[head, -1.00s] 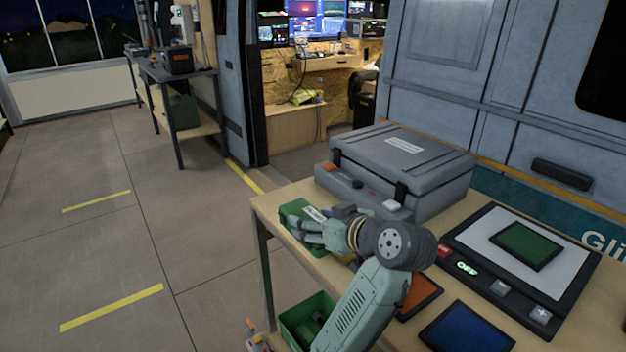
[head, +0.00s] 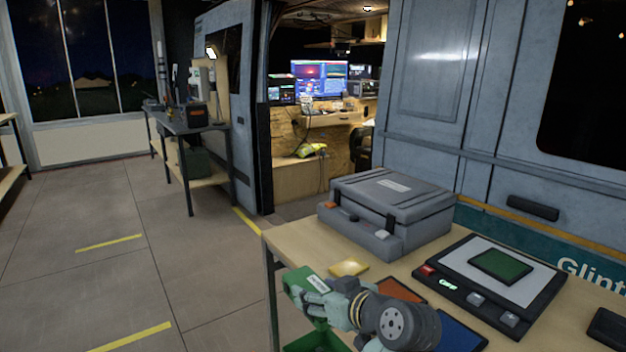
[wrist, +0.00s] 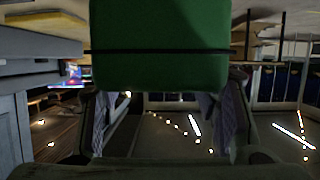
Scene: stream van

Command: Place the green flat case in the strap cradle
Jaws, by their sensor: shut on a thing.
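The case appears raised off the tabletop. I cannot make out the strap cradle in either view.
The table (head: 290,243) carries a grey hard case (head: 393,205), a yellow block (head: 348,268), orange and blue flat pieces, and a black-framed panel (head: 460,262) with a green rectangle (head: 500,265). A green bin (head: 318,342) is below. A shelf bench (head: 188,122) and open floor lie left.

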